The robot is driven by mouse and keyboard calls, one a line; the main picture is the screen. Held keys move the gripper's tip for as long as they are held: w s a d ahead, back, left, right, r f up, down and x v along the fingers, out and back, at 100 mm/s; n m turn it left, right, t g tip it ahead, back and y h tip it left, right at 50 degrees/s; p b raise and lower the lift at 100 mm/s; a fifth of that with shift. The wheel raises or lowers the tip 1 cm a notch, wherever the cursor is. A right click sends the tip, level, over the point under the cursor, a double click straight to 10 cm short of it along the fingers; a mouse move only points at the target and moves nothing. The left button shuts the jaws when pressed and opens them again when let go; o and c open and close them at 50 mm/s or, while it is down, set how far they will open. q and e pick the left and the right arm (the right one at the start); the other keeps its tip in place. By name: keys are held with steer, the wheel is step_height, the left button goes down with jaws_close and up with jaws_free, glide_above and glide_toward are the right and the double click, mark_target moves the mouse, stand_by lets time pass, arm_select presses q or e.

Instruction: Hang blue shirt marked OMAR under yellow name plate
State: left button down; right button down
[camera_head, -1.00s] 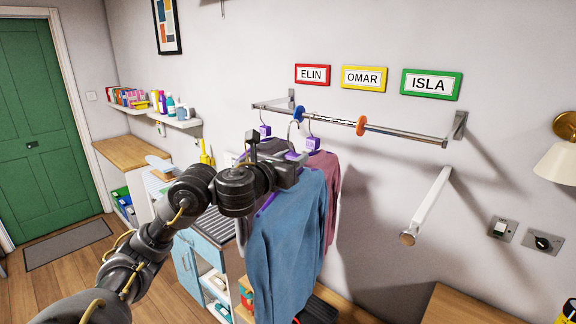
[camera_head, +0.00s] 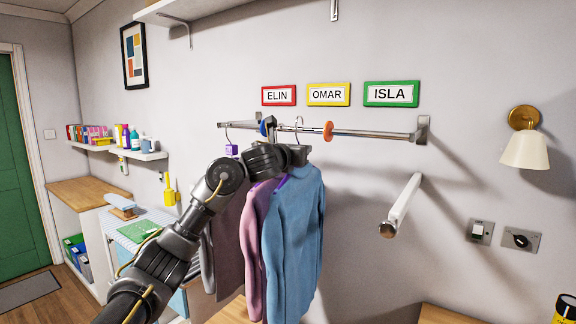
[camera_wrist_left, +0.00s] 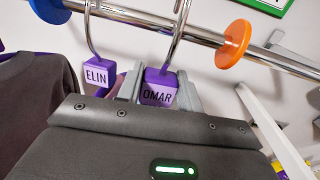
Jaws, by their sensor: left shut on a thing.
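The blue shirt (camera_head: 293,235) hangs from its hanger below my left gripper (camera_head: 298,155). In the left wrist view the gripper (camera_wrist_left: 157,92) is shut on the purple block marked OMAR (camera_wrist_left: 158,88). That hanger's metal hook (camera_head: 298,128) rises in front of the rail (camera_head: 370,133), between the blue disc (camera_head: 266,125) and the orange disc (camera_head: 328,130). The hook's top is cut off in the wrist view; I cannot tell whether it sits over the rail. The yellow OMAR plate (camera_head: 328,94) is on the wall above this stretch. My right gripper is not in view.
A purple block marked ELIN (camera_wrist_left: 95,76) hangs close by on the left. A pink shirt (camera_head: 253,235) and a dark garment (camera_head: 226,235) hang left of the blue shirt. The red ELIN plate (camera_head: 278,95) and green ISLA plate (camera_head: 391,94) flank OMAR's. A white peg (camera_head: 401,205) juts out below right.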

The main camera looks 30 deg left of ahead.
arm_select(q)
steer(key=w, duration=0.4)
steer(key=shift+d+r+p, duration=0.1)
steer(key=shift+d+p, duration=0.1)
steer(key=shift+p, duration=0.1)
steer(key=shift+f+b, duration=0.5)
steer(key=shift+f, duration=0.15)
steer(key=shift+f+b, duration=0.3)
steer(key=shift+f, duration=0.2)
